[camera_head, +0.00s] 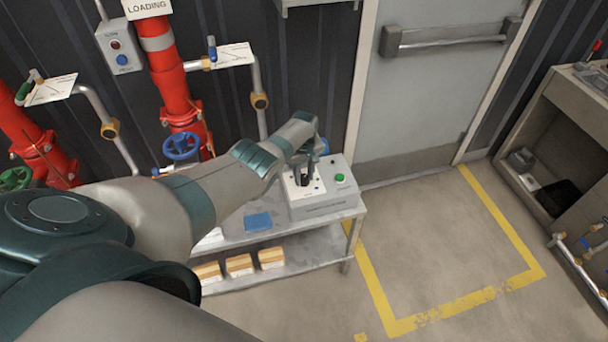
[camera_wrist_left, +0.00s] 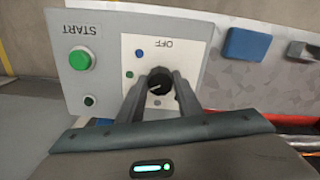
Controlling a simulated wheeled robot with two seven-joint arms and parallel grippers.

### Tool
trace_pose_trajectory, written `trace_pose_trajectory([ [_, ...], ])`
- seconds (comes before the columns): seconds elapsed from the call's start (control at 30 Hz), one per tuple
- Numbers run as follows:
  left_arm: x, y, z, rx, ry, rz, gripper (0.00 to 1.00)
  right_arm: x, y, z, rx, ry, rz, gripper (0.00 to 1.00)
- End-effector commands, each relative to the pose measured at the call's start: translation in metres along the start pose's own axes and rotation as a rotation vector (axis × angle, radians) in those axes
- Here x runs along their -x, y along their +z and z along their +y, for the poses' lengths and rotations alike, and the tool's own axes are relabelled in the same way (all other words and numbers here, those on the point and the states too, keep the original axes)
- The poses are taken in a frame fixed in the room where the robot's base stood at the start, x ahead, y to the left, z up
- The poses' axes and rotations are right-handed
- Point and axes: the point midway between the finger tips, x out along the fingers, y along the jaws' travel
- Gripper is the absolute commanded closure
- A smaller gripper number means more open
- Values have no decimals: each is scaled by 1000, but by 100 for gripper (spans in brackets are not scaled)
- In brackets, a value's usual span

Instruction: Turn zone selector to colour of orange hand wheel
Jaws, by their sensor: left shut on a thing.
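The zone selector is a black round knob (camera_wrist_left: 160,83) on a white plate (camera_wrist_left: 190,60) of a grey control box, with OFF printed on the plate and small coloured dots around the knob. A pale mark shows on the knob, but I cannot tell its exact direction. My left gripper (camera_wrist_left: 161,86) is shut on the knob. In the head view my left gripper (camera_head: 302,176) reaches down onto the control box (camera_head: 325,205). A blue hand wheel (camera_head: 181,146) and a green hand wheel (camera_head: 14,179) show on red pipes. I see no orange hand wheel.
A green START button (camera_wrist_left: 81,60) sits beside the selector plate. The box stands on a metal bench (camera_head: 300,233) with a blue block (camera_head: 258,222) next to it. A door (camera_head: 430,90) is behind, and the yellow-marked floor (camera_head: 440,240) to the right is clear.

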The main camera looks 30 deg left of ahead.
Motion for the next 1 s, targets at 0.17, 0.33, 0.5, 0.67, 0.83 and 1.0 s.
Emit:
trace_pose_trajectory([
  [0.17, 2, 0, 1, 133, 2, 0, 91, 3, 0, 0, 0, 0, 0, 69],
  [0.33, 2, -1, 1, 220, 2, 1, 91, 4, -1, 0, 0, 0, 0, 69],
  [0.5, 1, -1, 1, 264, 2, 3, 91, 5, -1, 0, -1, 0, 0, 69],
  [0.67, 2, -2, 1, 276, 2, 4, 91, 5, -1, -1, -1, -1, 1, 69],
  [0.83, 2, -2, 1, 276, 2, 4, 91, 5, -2, -3, -2, -3, 1, 69],
  [1.0, 2, -2, 1, 276, 3, 4, 56, 5, -2, -4, -3, -4, 1, 69],
])
